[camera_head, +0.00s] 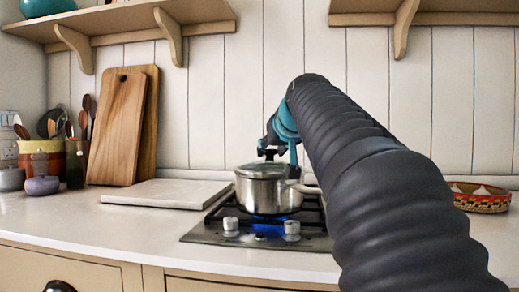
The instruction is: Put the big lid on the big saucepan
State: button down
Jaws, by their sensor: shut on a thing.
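The big saucepan (262,191) is a steel pot standing on the gas hob, with a handle pointing right, partly hidden by my arm. The big lid (258,170) is at the top of the saucepan, over its opening. I cannot tell whether it rests fully on the rim. My gripper (269,152) is directly above the saucepan, shut on the knob of the lid. The fingertips are small and partly hidden by the teal wrist.
The hob (207,233) has a blue flame lit under the saucepan. A white slab (160,193) lies left of it. Cutting boards (115,130) and utensil pots (41,158) stand further left. A patterned basket (480,199) is at right. Shelves (110,22) hang above.

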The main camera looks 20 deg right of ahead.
jog(key=shift+f, duration=0.1)
jog(key=c, duration=0.9)
grip_release()
jog(key=p+v, duration=0.1)
jog(key=v, duration=1)
jog(key=shift+f, duration=0.1)
jog(key=shift+a, duration=0.1)
